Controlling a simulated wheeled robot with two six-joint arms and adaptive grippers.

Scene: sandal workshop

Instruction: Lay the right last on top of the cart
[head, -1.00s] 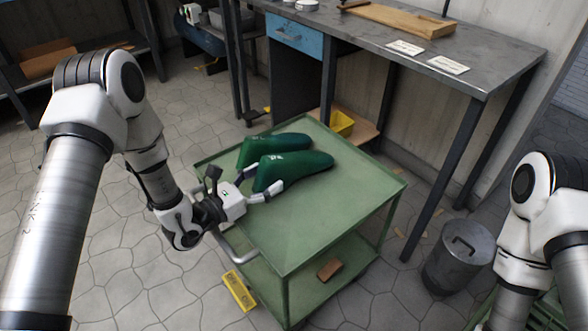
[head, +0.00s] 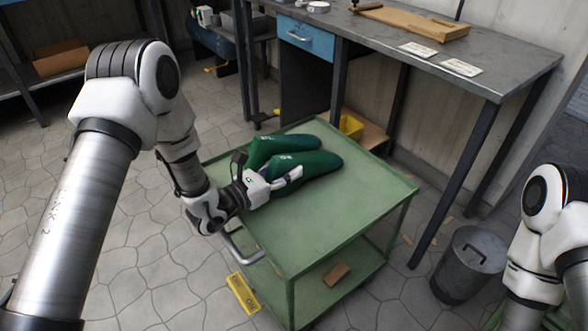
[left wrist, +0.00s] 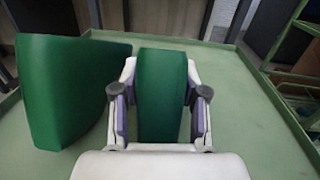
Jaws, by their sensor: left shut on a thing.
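Two dark green lasts lie side by side on the top of the green cart (head: 330,225), with small pale marks too fine to read surely. The nearer one, which I take as the right last (head: 318,164), also shows in the middle of the left wrist view (left wrist: 163,95). My left gripper (head: 279,182) has its fingers on both sides of this last's near end and is shut on it. The last appears to rest on the cart top. The other last (head: 298,143) lies close beside it, at left in the left wrist view (left wrist: 70,85). My right gripper is out of view.
The cart top is clear to the right and front of the lasts. Its handle (head: 243,250) is below my left wrist. A brown block (head: 336,274) lies on the lower shelf. A workbench (head: 485,75) stands behind, and a metal bin (head: 468,265) at right.

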